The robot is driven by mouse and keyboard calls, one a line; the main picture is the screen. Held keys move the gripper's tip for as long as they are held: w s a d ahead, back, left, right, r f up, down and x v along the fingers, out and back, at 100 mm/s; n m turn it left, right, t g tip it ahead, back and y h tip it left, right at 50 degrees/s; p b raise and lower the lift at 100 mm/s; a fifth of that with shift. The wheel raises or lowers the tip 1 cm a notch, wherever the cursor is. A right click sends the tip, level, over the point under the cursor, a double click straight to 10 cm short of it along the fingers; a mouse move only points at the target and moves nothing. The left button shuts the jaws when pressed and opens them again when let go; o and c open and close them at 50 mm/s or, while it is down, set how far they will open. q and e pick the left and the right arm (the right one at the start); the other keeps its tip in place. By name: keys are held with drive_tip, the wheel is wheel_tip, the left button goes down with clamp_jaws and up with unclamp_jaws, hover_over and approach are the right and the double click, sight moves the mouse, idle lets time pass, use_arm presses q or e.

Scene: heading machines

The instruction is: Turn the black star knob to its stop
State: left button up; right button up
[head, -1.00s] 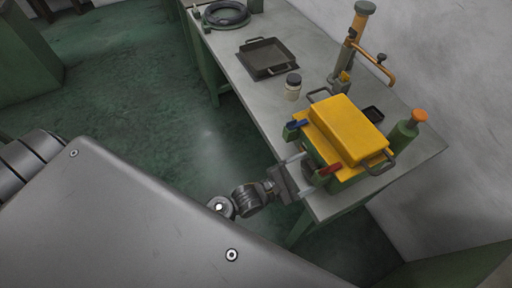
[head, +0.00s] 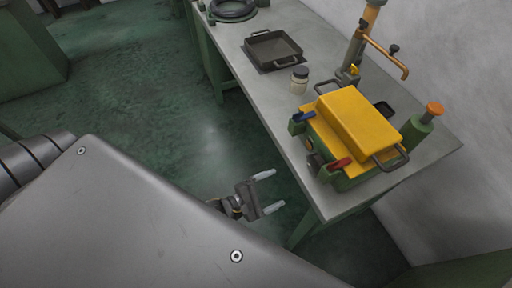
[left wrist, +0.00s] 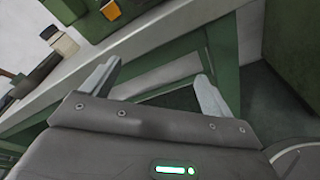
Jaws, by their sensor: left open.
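My left gripper (head: 268,192) is open and empty, in front of the bench's near edge and apart from the machine. In the left wrist view its two fingers (left wrist: 155,82) are spread with nothing between them. A green machine (head: 349,184) with a yellow top (head: 360,122) stands at the bench's near end. Its front has a blue handle (head: 303,117), a red handle (head: 340,163) and a small dark round part (head: 309,144). A small black knob (head: 394,48) sits on the orange bent arm behind. I cannot tell which dark part is the star knob.
The grey bench (head: 262,92) carries a dark tray (head: 272,46), a jar (head: 299,79), a black ring (head: 233,9) and a green post with an orange cap (head: 434,108). Green floor (head: 160,110) is open left of the bench.

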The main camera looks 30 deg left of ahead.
use_arm(q)
drive_tip(key=s+a+f+m+g+y+b, duration=0.1)
drive_tip(key=a+f+m, duration=0.1)
drive_tip(key=f, duration=0.7)
drive_tip(key=s+a+f+m+g+y+b, duration=0.1)
drive_tip(key=a+f+m+y, duration=0.1)
drive_tip(key=f, duration=0.7)
drive_tip(key=shift+a+m+g, duration=0.15)
drive_tip(key=shift+m+g, duration=0.25)
drive_tip(key=shift+m, duration=0.5)
